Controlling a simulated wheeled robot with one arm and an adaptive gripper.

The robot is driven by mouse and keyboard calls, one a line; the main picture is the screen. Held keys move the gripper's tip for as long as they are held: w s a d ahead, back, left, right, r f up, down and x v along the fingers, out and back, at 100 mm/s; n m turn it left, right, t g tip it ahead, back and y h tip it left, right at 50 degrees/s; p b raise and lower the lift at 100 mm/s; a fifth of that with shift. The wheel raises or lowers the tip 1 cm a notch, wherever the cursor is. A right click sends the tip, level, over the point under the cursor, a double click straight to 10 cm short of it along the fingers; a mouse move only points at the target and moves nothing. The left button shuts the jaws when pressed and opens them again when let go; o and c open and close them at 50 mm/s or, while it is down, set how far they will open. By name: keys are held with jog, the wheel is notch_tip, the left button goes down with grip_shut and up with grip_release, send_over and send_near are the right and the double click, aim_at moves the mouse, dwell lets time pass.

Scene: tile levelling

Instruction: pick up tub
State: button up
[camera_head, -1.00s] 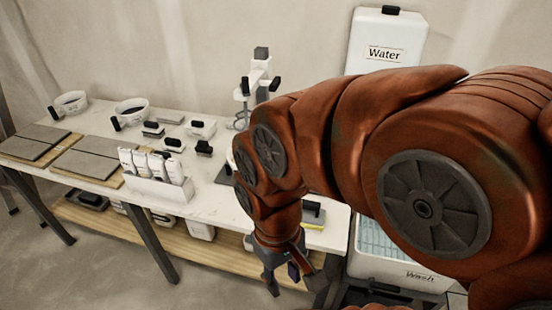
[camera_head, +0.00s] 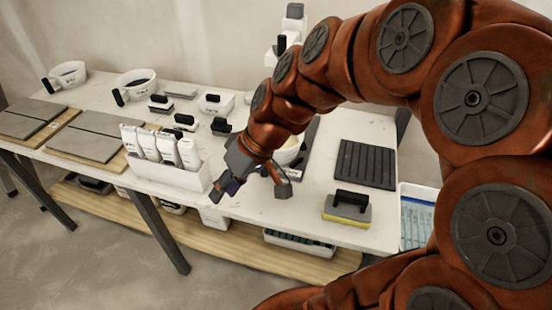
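Two white tubs with black handles stand at the back left of the table, one at the far left (camera_head: 70,72) and one to its right (camera_head: 137,84). A pale round vessel (camera_head: 290,150) is partly hidden behind my wrist, so I cannot tell whether it is a tub. My gripper (camera_head: 250,192) hangs over the front edge of the table, right of a white holder with upright tubes. Its two dark fingers are spread, with nothing visible between them. It is well apart from the two left tubs.
The white tube holder (camera_head: 165,172) stands close left of my gripper. Grey tiles (camera_head: 90,140) lie on boards at the left. Black-handled tools stand mid-table. A yellow-bottomed sponge float (camera_head: 347,207) and a dark ribbed mat (camera_head: 367,163) lie right. The lower shelf (camera_head: 230,247) holds a tray.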

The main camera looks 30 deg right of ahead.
jog(key=w+d+f+t+b, duration=0.3)
jog(key=w+d+t+b, duration=0.1)
jog(key=w+d, duration=0.3)
jog(key=w+d+f+t+b, duration=0.25)
jog(key=w+d+b, duration=0.25)
jog(key=w+d, duration=0.3)
jog(key=d+f+m+t+h+b, duration=0.1)
jog(key=d, duration=0.5)
jog(key=w+d+f+m+t+h+b, duration=0.1)
jog(key=d+f+t+b, duration=0.1)
jog(key=d, duration=0.5)
jog(key=d+f+m+t+h+b, duration=0.1)
jog(key=d+b, duration=0.1)
jog(key=d, duration=0.4)
jog(key=shift+w+d+f+t+h, duration=0.25)
jog(key=shift+w+d+f+h, duration=0.05)
jog(key=shift+w+f, duration=0.1)
jog(key=shift+p+x, duration=0.4)
jog(key=shift+x, duration=3.25)
jog(key=shift+r, duration=0.15)
grip_shut()
